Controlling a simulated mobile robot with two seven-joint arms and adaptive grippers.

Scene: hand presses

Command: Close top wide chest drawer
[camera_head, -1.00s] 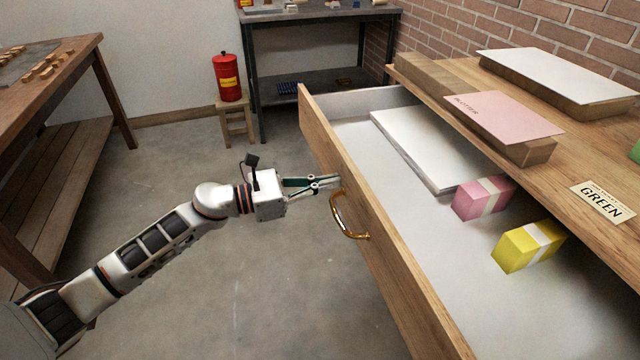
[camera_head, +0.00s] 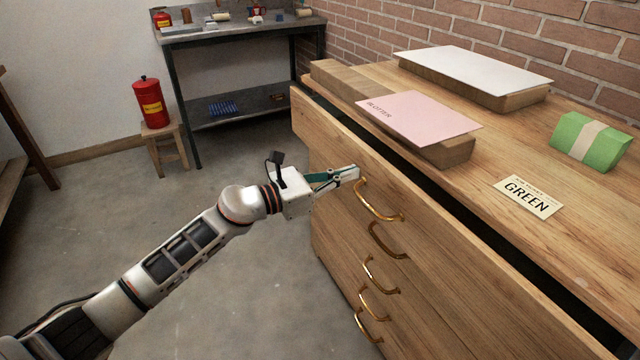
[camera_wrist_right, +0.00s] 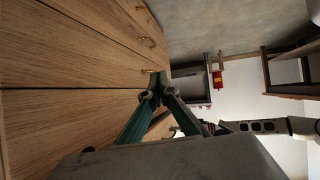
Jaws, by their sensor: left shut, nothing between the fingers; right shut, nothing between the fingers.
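The wooden chest has a wide top drawer (camera_head: 440,235) with a brass handle (camera_head: 380,208). The drawer front stands a little out from the chest, with a narrow dark gap along its top edge; its contents are hidden. My left gripper (camera_head: 355,173) is shut and empty, with its fingertips at the drawer front beside the handle's left end. Whether they touch the wood I cannot tell. My right gripper (camera_wrist_right: 158,88) shows in the right wrist view, shut and empty, close to the wooden drawer fronts (camera_wrist_right: 70,60); it is not seen in the head view.
Lower drawers with brass handles (camera_head: 380,276) sit below. On the chest top lie a pink blotter (camera_head: 420,120), a white board (camera_head: 475,72), a GREEN card (camera_head: 527,196) and a green banded bundle (camera_head: 590,140). A red can (camera_head: 148,103) stands on a stool. The floor at left is clear.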

